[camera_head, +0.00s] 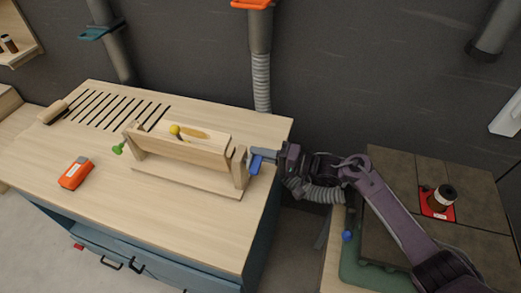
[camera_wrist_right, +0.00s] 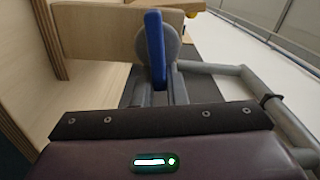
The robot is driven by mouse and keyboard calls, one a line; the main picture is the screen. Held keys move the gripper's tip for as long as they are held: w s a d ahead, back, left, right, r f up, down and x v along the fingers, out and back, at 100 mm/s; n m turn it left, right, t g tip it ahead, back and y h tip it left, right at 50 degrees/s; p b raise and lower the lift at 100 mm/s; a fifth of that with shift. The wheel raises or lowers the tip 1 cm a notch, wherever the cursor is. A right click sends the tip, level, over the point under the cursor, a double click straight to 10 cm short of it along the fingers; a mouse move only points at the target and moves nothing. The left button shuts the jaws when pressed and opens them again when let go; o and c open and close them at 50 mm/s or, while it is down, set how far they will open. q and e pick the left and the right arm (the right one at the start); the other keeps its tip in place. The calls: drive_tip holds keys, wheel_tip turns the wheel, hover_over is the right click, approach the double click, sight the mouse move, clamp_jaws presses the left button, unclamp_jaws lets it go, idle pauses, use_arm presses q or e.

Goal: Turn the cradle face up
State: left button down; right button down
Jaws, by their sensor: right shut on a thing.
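The cradle (camera_head: 180,151) is a pale wooden board held between two end posts on a flat wooden base (camera_head: 190,182), on the workbench. A yellow ball and a yellow elongated piece show at its upper part; I cannot tell which side is its face. A green knob (camera_head: 118,149) sticks out at its left end. A blue handle (camera_head: 255,165) is at its right end; in the right wrist view the blue handle (camera_wrist_right: 155,50) stands upright before a grey disc (camera_wrist_right: 173,50). My right gripper (camera_head: 251,158) is shut on the blue handle. My left gripper is not in view.
An orange device (camera_head: 75,172) lies on the bench (camera_head: 150,220) left of the cradle. A wooden cylinder (camera_head: 53,112) lies by slots at the back left. At right, a dark-tiled table (camera_head: 400,175) holds a brown jar (camera_head: 443,197) on a red pad. The bench front is clear.

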drive_tip(key=shift+s+a+f+m, duration=0.1)
drive_tip(key=shift+s+f+m, duration=0.2)
drive_tip(key=shift+f+m, duration=0.3)
drive_tip(key=shift+f+m+p, duration=0.1)
drive_tip(key=shift+m+p, duration=0.35)
drive_tip(key=shift+m, duration=0.05)
drive_tip(key=c, duration=1.5)
unclamp_jaws()
drive_tip(key=shift+w, duration=0.1)
drive_tip(key=shift+o, duration=0.2)
drive_tip(key=shift+r, duration=0.4)
drive_tip(key=b+v, duration=0.2)
drive_tip(key=v, duration=0.5)
drive_tip(key=shift+s+d, duration=0.2)
drive_tip(key=shift+d, duration=0.15)
drive_tip(key=shift+c, duration=0.2)
